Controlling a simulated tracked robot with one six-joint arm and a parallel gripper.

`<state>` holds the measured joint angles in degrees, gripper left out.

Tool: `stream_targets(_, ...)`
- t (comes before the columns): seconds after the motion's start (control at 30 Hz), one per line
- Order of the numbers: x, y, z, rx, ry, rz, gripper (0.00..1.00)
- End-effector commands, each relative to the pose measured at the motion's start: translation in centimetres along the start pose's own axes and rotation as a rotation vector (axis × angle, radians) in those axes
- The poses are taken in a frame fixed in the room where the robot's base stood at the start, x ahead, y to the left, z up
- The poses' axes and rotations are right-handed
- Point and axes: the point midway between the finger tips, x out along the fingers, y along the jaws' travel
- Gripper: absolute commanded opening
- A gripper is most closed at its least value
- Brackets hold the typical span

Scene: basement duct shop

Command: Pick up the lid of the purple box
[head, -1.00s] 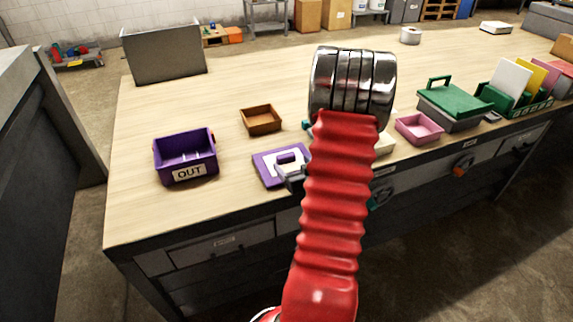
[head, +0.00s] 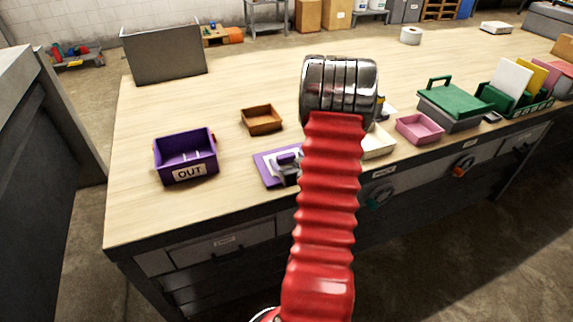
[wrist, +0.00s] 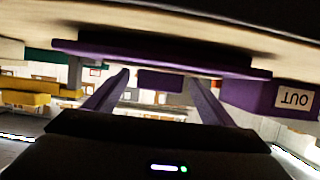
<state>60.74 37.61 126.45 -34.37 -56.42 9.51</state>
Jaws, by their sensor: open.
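The purple box (head: 185,160) marked OUT stands open on the left of the bench in the head view. It shows upside down at the right of the wrist view (wrist: 262,97). My gripper (wrist: 158,88) is open around the handle. In the head view my arm hides the lid's right side and most of my gripper.
A brown tray (head: 262,120) sits behind the lid. A cream tray (head: 378,142), a pink tray (head: 419,128) and a grey box with green lid (head: 452,100) stand to the right. The bench's front edge is close to the lid. Bare wood lies between box and lid.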

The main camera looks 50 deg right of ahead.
Motion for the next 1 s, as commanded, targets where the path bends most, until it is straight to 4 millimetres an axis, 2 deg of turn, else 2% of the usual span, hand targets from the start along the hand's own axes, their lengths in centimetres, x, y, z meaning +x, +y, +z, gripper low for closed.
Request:
stream_targets(0.2, -0.03, 0.03, 0.00, 0.000, 0.000, 0.000, 0.76)
stream_targets(0.87, -0.04, 0.05, 0.01, 0.000, 0.000, 0.001, 0.29)
stream_targets(1.0, -0.04, 0.05, -0.03, 0.000, 0.001, 0.001, 0.29)
